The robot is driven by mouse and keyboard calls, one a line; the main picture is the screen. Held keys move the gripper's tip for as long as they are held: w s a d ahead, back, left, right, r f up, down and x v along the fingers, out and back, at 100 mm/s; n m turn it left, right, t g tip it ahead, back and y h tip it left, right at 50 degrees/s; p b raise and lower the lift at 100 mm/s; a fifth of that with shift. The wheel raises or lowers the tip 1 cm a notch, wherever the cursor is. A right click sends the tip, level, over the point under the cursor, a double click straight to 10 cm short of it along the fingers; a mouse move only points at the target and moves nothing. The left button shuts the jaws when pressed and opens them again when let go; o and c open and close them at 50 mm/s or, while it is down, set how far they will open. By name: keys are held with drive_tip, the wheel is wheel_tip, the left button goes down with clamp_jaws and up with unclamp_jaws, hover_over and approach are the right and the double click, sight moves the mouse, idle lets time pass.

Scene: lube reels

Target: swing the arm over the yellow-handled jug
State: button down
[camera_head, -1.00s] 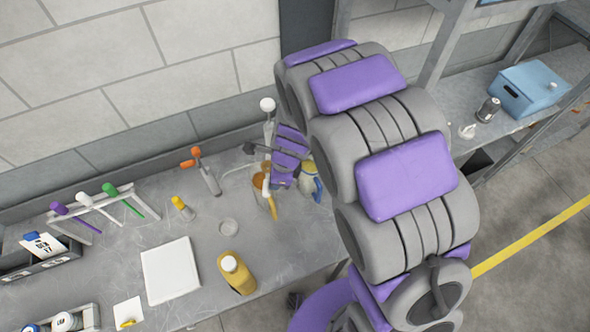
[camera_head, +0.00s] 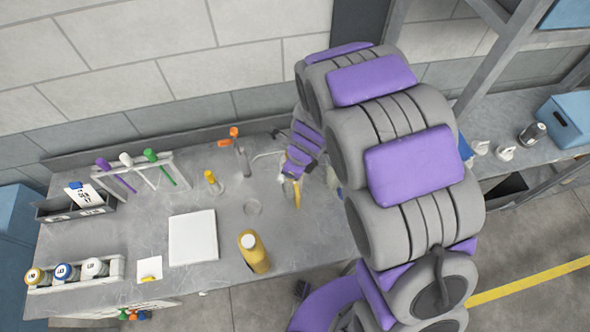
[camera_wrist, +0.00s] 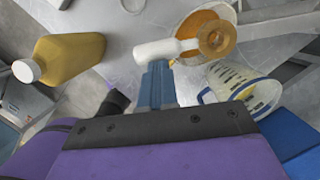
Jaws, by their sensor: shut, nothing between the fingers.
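In the head view, the jug's yellow handle (camera_head: 296,193) shows just below my gripper (camera_head: 290,174), which covers most of its body. In the wrist view, a round amber-coloured vessel (camera_wrist: 222,10), probably this jug seen from above, lies beyond the fingers. A white piece with an amber ring (camera_wrist: 165,50) overlaps it at the fingertips; I cannot tell whether they touch. My gripper's blue fingers (camera_wrist: 156,84) are together and hold nothing. A clear graduated jug with a blue handle (camera_wrist: 240,88) is to their right.
A yellow bottle (camera_head: 254,252) stands near the bench front. A white board (camera_head: 192,238), a tool rack (camera_head: 140,176) and a bottle tray (camera_head: 75,284) are further left. An orange-topped dispenser (camera_head: 240,155) stands behind. A shelf unit with a blue box (camera_head: 568,118) is at right.

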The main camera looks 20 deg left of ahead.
drive_tip(key=shift+d+r, duration=3.45)
drive_tip(key=shift+r, duration=2)
drive_tip(key=s+d+f+n+g+h+b, duration=0.1)
drive_tip(key=s+d+f+n+b, duration=0.4)
drive_tip(key=s+d+n+b, duration=0.4)
drive_tip(key=s+d+f+n+g+h+b, duration=0.1)
drive_tip(key=s+d+f+n+b, duration=0.5)
drive_tip(key=s+d+n+b, duration=0.4)
drive_tip(key=s+b, duration=0.3)
drive_tip(key=shift+s+d+h+b, duration=0.15)
drive_tip(key=shift+d+h+b, duration=0.2)
drive_tip(key=shift+d+h, duration=0.05)
drive_tip(key=shift+f, duration=0.1)
